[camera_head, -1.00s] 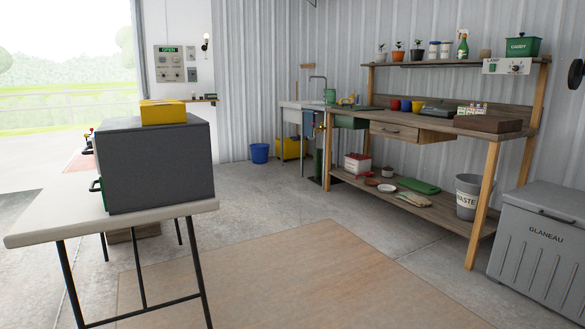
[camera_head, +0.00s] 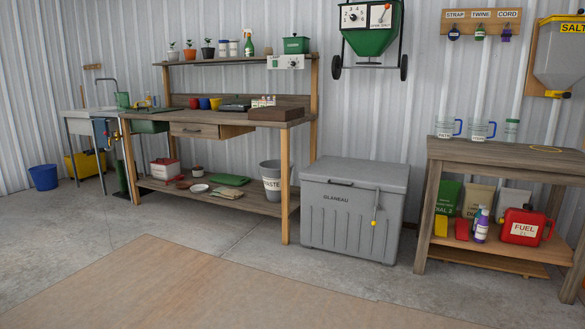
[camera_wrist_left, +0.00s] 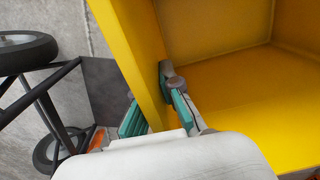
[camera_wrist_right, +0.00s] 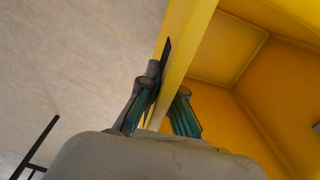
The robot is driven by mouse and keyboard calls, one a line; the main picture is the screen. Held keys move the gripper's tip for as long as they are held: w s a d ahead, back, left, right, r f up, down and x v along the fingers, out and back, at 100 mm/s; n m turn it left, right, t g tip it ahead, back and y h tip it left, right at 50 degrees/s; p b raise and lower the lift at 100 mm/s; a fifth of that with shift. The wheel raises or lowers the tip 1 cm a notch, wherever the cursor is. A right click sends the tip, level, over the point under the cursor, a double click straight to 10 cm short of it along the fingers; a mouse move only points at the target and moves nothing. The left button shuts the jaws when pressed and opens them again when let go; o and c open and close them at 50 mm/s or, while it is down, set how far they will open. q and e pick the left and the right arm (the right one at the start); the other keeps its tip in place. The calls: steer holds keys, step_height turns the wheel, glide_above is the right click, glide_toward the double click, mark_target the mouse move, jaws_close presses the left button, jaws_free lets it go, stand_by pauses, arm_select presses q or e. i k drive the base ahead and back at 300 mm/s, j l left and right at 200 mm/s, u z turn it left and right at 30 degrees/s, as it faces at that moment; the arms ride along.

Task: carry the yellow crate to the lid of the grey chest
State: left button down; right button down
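The yellow crate (camera_wrist_left: 215,35) fills much of the left wrist view and also shows in the right wrist view (camera_wrist_right: 230,50); its inside looks empty where visible. My left gripper (camera_wrist_left: 150,97) is shut on one wall, one finger inside and one outside. My right gripper (camera_wrist_right: 166,88) is shut on another part of the wall in the same way. Neither gripper nor the held crate shows in the head view. The grey chest (camera_head: 345,225), marked GLANEAU, stands on the floor right of centre in the head view. Its lid (camera_head: 355,173) is closed and bare on top.
A wooden workbench (camera_head: 222,117) with pots and a waste bin stands left of the chest. A wooden side table (camera_head: 500,152) with jugs and a red fuel can stands to its right. A green spreader (camera_head: 372,40) hangs above the chest. The floor in front is clear.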

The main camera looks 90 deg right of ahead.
mark_target(360, 173)
steer(key=l+z, duration=0.1)
steer(key=z, duration=3.55)
steer(key=i+j, duration=0.75)
steer(key=i, duration=0.25)
steer(key=i+j+z, duration=0.1)
steer(key=i+j, duration=0.65)
steer(key=i, duration=0.25)
steer(key=i+j, duration=0.85)
steer(key=i, duration=0.15)
